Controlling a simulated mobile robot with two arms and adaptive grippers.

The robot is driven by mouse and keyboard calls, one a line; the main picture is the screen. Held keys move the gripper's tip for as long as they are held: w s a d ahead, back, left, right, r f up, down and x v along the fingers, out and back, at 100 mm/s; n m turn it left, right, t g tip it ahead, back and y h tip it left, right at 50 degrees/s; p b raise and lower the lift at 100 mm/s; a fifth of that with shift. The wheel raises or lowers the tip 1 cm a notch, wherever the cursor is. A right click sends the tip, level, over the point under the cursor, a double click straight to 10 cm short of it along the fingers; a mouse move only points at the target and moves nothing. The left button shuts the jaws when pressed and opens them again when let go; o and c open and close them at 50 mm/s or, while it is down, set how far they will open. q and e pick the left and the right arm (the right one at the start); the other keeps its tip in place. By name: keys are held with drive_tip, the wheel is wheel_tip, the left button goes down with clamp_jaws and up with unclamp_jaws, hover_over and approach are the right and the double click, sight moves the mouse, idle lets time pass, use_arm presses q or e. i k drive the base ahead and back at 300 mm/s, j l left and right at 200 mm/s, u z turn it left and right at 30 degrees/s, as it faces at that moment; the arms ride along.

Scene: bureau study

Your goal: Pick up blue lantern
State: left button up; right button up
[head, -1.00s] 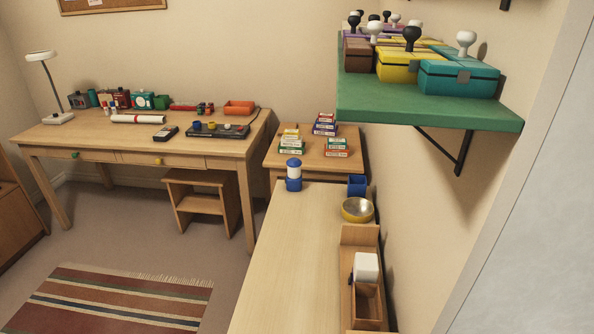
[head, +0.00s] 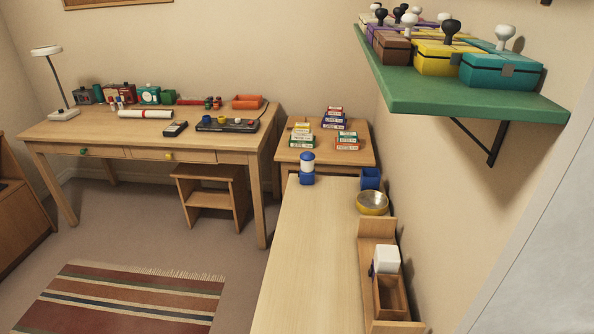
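The blue lantern (head: 307,169) stands upright near the far left corner of the long light-wood counter (head: 311,259). It has a blue base, a white middle and a blue top. Neither of my grippers shows in the head view, and nothing touches the lantern.
A blue cup (head: 371,179) and a yellowish bowl (head: 372,203) stand at the counter's right side, with a wooden tray (head: 377,229) nearer. A green shelf (head: 455,95) with boxes overhangs at right. A desk (head: 90,131) and stool (head: 210,180) stand left. The counter's middle is clear.

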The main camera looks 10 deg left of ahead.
sight(307, 170)
drive_tip(key=j+z, duration=0.25)
drive_tip(key=j, duration=0.9)
drive_tip(key=j+z, duration=0.2)
drive_tip(key=j, duration=0.95)
drive_tip(key=i+j+z, duration=0.25)
drive_tip(key=j, duration=0.4)
drive_tip(key=i+j+z, duration=0.1)
drive_tip(key=i+j, duration=0.2)
drive_tip(key=i+j+z, duration=0.15)
drive_tip(key=j, duration=0.2)
drive_tip(key=i+j+z, duration=0.1)
drive_tip(key=j, duration=0.3)
